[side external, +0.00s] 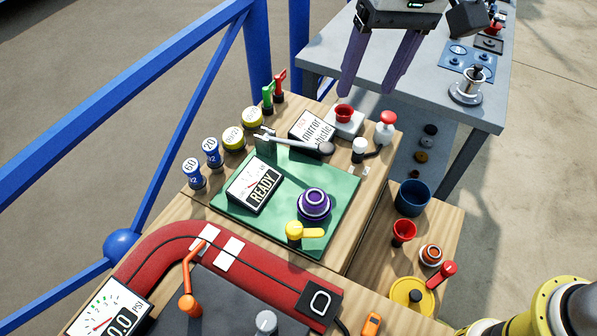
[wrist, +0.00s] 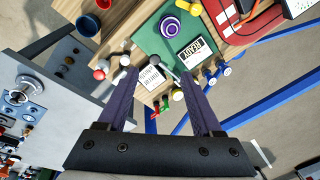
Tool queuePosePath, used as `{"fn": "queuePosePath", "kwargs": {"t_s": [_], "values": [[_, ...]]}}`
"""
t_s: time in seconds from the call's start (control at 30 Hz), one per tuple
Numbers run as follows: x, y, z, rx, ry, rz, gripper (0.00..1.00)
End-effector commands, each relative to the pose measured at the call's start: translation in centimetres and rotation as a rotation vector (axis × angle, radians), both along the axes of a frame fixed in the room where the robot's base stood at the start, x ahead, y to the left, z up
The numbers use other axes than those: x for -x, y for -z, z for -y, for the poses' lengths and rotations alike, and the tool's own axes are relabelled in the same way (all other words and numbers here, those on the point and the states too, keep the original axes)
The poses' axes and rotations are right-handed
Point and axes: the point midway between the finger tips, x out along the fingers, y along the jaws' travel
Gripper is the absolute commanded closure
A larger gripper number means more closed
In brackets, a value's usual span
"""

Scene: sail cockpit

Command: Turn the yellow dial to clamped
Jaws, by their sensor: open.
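The yellow dial (side external: 295,232) is a small round knob with a pointer arm reaching right. It sits at the front edge of the green panel (side external: 335,222) in the side external view. I cannot make out a clamped mark beside it. My gripper (side external: 367,93) is open and empty, high above the back of the wooden bench and well apart from the dial. Its two purple fingers also show in the wrist view (wrist: 158,73), pointing toward the bench.
A purple knob (side external: 314,204), a READY gauge (side external: 254,184) and a metal lever (side external: 295,144) stand near the dial. Yellow and blue weights (side external: 212,152) line the left edge. A red padded rim (side external: 170,245) lies in front. Blue railings (side external: 150,65) run at left.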

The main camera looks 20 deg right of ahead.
Motion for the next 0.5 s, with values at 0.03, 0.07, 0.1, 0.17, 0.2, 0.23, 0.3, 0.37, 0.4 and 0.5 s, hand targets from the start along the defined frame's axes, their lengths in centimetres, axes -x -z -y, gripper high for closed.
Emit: {"fn": "queuePosePath", "kwargs": {"t_s": [0.03, 0.07, 0.1, 0.17, 0.2, 0.23, 0.3, 0.37, 0.4, 0.5], "values": [[0.4, 1.8, -3.0, 0.018, -0.051, -0.023, 0.33], [0.7, 2.7, -4.4, 0.028, -0.077, -0.034, 0.33], [1.2, 3.8, -6.1, 0.04, -0.108, -0.046, 0.33], [2.0, 5.5, -8.1, 0.058, -0.148, -0.064, 0.33], [2.7, 6.6, -9.2, 0.072, -0.172, -0.076, 0.33], [3.2, 7.4, -9.8, 0.082, -0.188, -0.085, 0.33], [4.3, 8.8, -10.8, 0.103, -0.217, -0.103, 0.33], [4.8, 9.1, -11.2, 0.108, -0.23, -0.106, 0.33], [5.0, 9.2, -11.4, 0.108, -0.235, -0.106, 0.33], [5.1, 9.9, -11.4, 0.108, -0.237, -0.107, 0.33]]}}
